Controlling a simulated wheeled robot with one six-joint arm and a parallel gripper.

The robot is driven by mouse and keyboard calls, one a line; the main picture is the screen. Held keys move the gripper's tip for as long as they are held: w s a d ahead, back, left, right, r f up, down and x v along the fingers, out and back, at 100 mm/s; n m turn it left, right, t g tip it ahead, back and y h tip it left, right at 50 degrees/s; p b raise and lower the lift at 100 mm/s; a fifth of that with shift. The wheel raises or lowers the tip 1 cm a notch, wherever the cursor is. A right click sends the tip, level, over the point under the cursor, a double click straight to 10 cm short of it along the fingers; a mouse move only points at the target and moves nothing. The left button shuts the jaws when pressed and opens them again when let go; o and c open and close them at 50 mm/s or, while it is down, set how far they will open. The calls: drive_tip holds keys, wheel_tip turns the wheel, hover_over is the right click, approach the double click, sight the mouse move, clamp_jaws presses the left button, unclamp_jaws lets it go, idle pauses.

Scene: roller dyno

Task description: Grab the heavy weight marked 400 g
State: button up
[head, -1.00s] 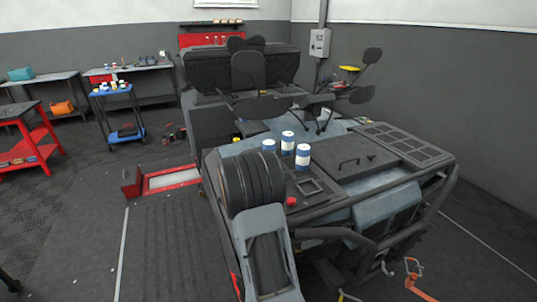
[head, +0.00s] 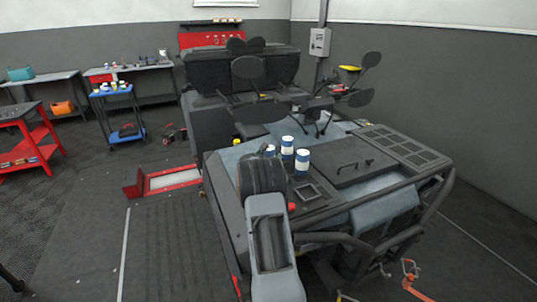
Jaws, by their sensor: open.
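Three blue-and-white cylindrical weights stand upright, close together, on the dark deck of the vehicle (head: 345,172). One weight (head: 287,147) is in the middle, another (head: 302,161) is nearer and to the right, and a third (head: 270,150) is at the left, partly hidden by my arm. Their markings are too small to read, so I cannot tell which is 400 g. My arm comes up from the bottom and ends just left of and in front of the weights. My gripper is hidden behind the arm's own links.
Mirrors on stalks (head: 359,97) and a dark seat (head: 247,68) rise behind the weights. A tubular frame edges the vehicle's right side. A blue cart (head: 126,134) and a red bench (head: 30,152) stand left. The floor at front left is clear.

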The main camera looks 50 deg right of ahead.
drive_tip(key=shift+w+d, duration=0.15)
drive_tip(key=shift+d, duration=0.2)
drive_tip(key=c, duration=1.2)
drive_tip(key=shift+c, duration=0.4)
drive_tip(key=shift+r, duration=0.1)
